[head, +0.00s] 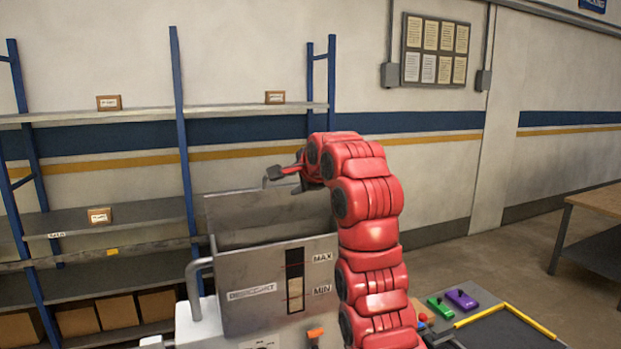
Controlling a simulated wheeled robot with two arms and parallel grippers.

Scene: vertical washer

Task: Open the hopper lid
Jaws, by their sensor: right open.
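The grey metal hopper (250,310) stands at the lower centre, with a level window marked MAX and MIN on its front. Its lid (265,217) shows as a flat grey panel standing raised behind the front wall's top edge. A small handle (265,181) shows at the lid's upper edge. My right gripper (277,173) is open at the end of the red arm, just above the lid's top edge and close beside the handle. I cannot tell whether it touches the handle. The arm hides the hopper's right side. My left gripper is not in view.
A blue-posted shelf (182,150) with small boxes stands behind the hopper. A curved grey handle (193,285) is at the hopper's left. Green (440,307) and purple (461,299) items and a yellow-edged dark tray (505,332) lie lower right. A table (598,200) stands far right.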

